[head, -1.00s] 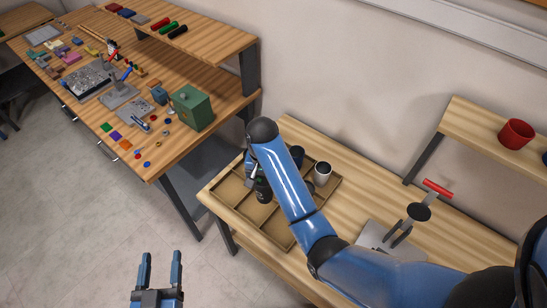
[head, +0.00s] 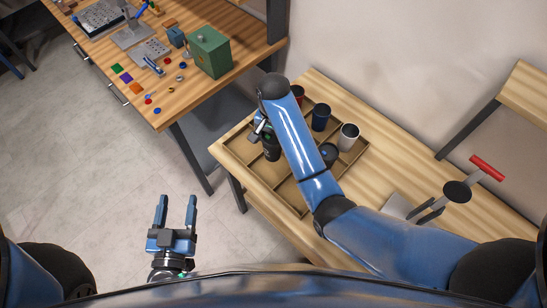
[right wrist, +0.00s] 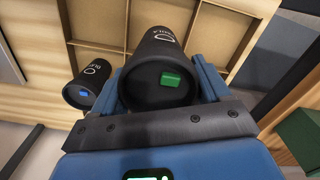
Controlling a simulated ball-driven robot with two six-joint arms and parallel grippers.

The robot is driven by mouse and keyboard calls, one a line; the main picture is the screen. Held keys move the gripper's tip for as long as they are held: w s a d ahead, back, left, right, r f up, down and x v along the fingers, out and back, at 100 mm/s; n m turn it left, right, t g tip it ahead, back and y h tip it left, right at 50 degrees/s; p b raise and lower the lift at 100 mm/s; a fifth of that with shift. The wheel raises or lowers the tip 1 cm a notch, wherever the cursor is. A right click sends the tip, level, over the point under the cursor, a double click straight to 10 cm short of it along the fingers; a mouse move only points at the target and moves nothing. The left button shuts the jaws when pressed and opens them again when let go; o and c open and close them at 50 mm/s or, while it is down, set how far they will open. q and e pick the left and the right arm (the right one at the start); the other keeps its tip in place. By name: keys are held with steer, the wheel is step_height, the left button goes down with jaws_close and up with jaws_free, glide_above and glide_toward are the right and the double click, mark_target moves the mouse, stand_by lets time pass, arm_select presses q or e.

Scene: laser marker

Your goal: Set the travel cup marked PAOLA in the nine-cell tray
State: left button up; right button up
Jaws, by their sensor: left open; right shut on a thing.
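My right gripper (right wrist: 168,88) is shut on a black travel cup (right wrist: 155,60); a green mark shows on its dark end, and lettering on its side, seen at an angle, seems to read PAOLA. In the head view this cup (head: 271,152) is at the left part of the nine-cell tray (head: 262,185), partly behind my right arm; I cannot tell whether it touches the tray floor. A second black cup (right wrist: 84,88) with a blue mark stands beside it in the right wrist view. My left gripper (head: 176,212) is open and empty above the floor.
A red-handled press (head: 458,190) stands to the right. The tray's front cells look empty.

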mark_target(273, 152)
steer(key=f+p, duration=0.1)
steer(key=f, duration=0.3)
steer(key=shift+s, duration=0.2)
arm_select(q)
steer(key=shift+s+r+p, duration=0.25)
steer(key=shift+r+p, duration=0.05)
steer(key=shift+r, duration=0.1)
arm_select(e)
steer(key=shift+f, duration=2.35)
steer(key=shift+f, duration=0.1)
steer(key=o, duration=0.7)
step_height(273, 152, up, 8)
steer(key=shift+w+f+b, duration=0.1)
steer(key=shift+f+b, duration=0.15)
steer(key=shift+b, duration=0.4)
step_height(273, 152, up, 4)
steer(key=shift+f+p, duration=0.1)
steer(key=shift+p, duration=0.75)
arm_select(q)
steer(key=shift+r+p, duration=0.45)
steer(key=shift+r, duration=0.2)
arm_select(e)
steer(key=shift+r, duration=0.5)
